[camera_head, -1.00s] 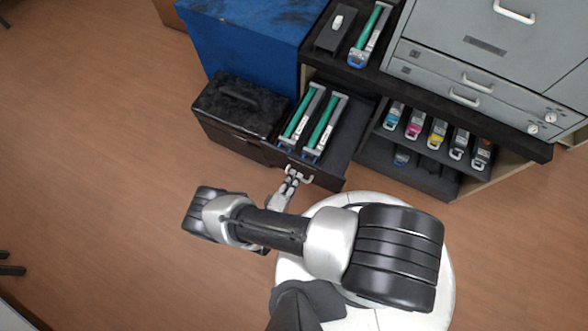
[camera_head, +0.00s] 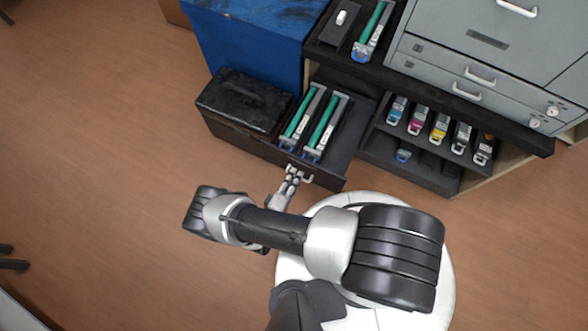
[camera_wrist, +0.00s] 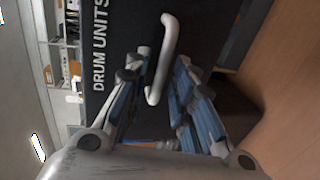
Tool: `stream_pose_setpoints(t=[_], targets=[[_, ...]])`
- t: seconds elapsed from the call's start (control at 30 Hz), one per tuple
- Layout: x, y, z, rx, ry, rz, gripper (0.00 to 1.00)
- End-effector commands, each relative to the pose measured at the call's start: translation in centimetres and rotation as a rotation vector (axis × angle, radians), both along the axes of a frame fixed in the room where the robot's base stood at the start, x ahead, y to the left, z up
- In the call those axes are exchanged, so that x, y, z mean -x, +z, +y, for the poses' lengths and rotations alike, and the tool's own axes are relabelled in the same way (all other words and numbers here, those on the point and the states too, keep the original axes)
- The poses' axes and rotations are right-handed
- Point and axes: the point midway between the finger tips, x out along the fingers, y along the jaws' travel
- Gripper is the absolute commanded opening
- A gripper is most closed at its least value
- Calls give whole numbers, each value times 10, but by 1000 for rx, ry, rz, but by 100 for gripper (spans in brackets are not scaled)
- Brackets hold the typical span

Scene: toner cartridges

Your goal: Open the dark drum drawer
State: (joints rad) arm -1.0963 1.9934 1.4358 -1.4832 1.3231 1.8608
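The dark drum drawer (camera_head: 342,160) is pulled out from under the black counter in the head view. Two green-and-grey drum units (camera_head: 302,117) (camera_head: 325,126) lie in it. Its front, lettered "DRUM UNITS", fills much of the wrist view (camera_wrist: 122,25). Its pale bar handle (camera_wrist: 160,62) runs between my gripper's (camera_wrist: 163,57) two spread fingers. My gripper is open around the handle, and I see no clear clamping on it. In the head view my gripper (camera_head: 291,172) is at the drawer's front, by the handle (camera_head: 307,178).
Right of the drawer, a shelf holds several colored toner cartridges (camera_head: 439,130). Grey drawers (camera_head: 470,75) stand above. Open wooden floor (camera_head: 110,150) lies to the left.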

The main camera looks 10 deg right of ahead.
Motion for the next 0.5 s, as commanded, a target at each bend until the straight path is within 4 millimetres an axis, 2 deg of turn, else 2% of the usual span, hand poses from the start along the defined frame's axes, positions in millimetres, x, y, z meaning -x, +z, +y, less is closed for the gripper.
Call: stream_pose_setpoints(t=[0.37,0.5], targets=[[1,0,1,0,1,1,29],[9,2,8,-1,5,1,29]])
